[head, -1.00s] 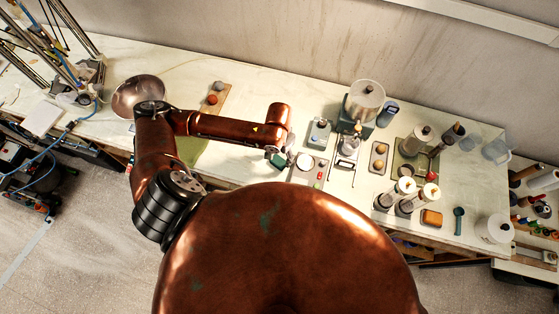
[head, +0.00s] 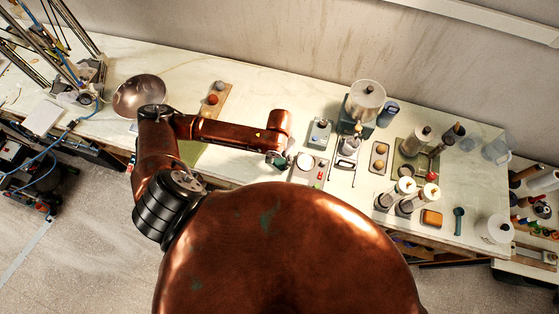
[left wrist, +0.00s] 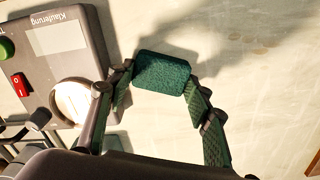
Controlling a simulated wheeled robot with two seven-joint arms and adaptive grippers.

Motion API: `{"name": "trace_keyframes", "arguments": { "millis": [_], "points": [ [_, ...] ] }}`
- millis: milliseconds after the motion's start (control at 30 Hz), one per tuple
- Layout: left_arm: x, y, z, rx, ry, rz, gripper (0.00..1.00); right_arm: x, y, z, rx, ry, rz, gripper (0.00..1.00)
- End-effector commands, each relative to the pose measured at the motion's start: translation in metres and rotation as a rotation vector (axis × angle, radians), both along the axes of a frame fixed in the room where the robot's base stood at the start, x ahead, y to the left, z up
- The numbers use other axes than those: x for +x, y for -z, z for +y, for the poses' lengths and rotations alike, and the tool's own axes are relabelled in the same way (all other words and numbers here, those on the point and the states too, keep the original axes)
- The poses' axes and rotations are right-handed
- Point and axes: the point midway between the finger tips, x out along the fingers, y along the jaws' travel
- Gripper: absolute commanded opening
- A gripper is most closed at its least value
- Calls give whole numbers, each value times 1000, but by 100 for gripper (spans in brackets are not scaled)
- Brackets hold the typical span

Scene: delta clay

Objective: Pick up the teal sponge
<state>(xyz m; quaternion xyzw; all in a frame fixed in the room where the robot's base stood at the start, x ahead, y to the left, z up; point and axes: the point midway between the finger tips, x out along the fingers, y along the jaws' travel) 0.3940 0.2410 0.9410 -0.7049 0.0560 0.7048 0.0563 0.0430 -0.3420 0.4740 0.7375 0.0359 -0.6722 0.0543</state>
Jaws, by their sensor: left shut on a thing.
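The teal sponge (left wrist: 162,73) is a dark green-teal block with rounded corners, seen between my left fingertips in the left wrist view. My left gripper (left wrist: 163,87) is shut on it, with one finger at each end. In the head view, my left gripper (head: 279,158) is at the front edge of the table, just left of a grey device; the sponge there is mostly hidden by the wrist. I cannot tell how far the sponge is above the table. My right gripper is not in view.
The grey device (left wrist: 54,62) with a white knob, a red switch and a green button is close beside the left finger. Several jars and instruments stand to the right on the table. A wooden strip (head: 216,99) with balls and a metal bowl (head: 139,95) are to the left.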

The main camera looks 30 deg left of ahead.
Motion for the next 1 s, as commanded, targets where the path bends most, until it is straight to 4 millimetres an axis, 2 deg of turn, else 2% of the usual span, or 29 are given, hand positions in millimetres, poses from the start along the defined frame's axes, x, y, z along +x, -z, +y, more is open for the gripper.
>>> {"name": "trace_keyframes", "arguments": {
  "millis": [233,400,467,667,800,1000],
  "points": [
    [1,-9,0,0,0,-2,32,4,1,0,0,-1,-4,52],
    [2,-31,0,-2,0,-4,32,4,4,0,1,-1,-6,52],
    [-7,-41,-5,-2,4,-1,32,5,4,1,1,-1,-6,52],
    [-43,-88,-21,-3,5,-2,32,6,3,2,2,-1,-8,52],
    [-67,-108,-31,-3,1,6,32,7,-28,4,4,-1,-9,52],
    [-89,-119,-41,-3,-1,6,32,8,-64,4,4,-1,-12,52]
  ]
}}
